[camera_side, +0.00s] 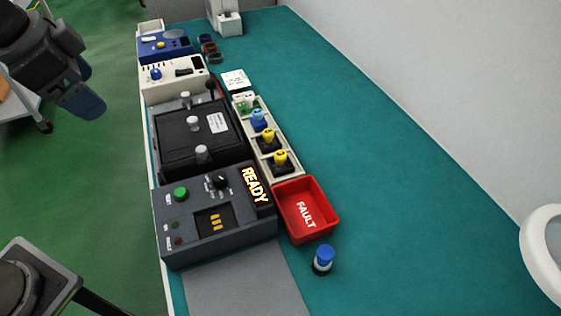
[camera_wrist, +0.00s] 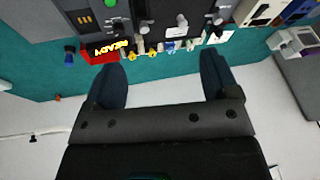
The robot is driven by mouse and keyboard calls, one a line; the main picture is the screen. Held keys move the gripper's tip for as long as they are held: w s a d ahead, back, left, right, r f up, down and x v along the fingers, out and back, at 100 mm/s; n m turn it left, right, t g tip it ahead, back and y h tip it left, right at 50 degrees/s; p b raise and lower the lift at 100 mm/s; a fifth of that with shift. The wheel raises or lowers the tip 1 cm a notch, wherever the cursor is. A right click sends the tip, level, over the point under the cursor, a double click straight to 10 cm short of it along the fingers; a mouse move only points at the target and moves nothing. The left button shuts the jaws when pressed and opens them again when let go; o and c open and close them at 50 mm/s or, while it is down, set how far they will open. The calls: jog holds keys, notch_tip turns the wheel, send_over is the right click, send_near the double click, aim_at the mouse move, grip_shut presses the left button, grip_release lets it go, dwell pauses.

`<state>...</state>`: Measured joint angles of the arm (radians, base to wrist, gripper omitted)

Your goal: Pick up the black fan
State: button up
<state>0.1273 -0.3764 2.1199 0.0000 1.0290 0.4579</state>
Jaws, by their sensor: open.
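No part is clearly recognisable as a fan. A cream tray (camera_side: 290,176) holds two black square pieces with yellow tops, a nearer one (camera_side: 281,163) and a farther one (camera_side: 268,140). Beyond them in the tray are a blue piece (camera_side: 258,120) and a green piece (camera_side: 245,103). My gripper (camera_side: 88,104) is open and empty at the upper left of the side view, off the bench's left edge and well apart from the tray. In the wrist view my gripper (camera_wrist: 160,60) has its two dark blue fingers spread wide, with the tray row beyond them.
A dark console (camera_side: 188,238) with a lit READY display (camera_side: 255,186) stands in front of a black lidded unit (camera_side: 180,140). A red FAULT bin (camera_side: 318,225) stands beside the tray, with a blue-topped cylinder (camera_side: 323,260) near it. The teal bench (camera_side: 400,190) is clear on the right.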

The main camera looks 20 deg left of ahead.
jog(key=w+d+m+g, duration=0.2)
jog(key=w+d+m, duration=0.5)
jog(key=w, duration=0.2)
jog(key=m+g, duration=0.2)
jog(key=m, duration=1.1)
send_over(281, 154)
notch_tip(281, 154, down, 10)
jog(key=shift+y, duration=0.3)
notch_tip(281, 154, down, 7)
jog(key=shift+w+f, duration=0.1)
jog(key=shift+f, duration=3.15)
jog(key=c, duration=1)
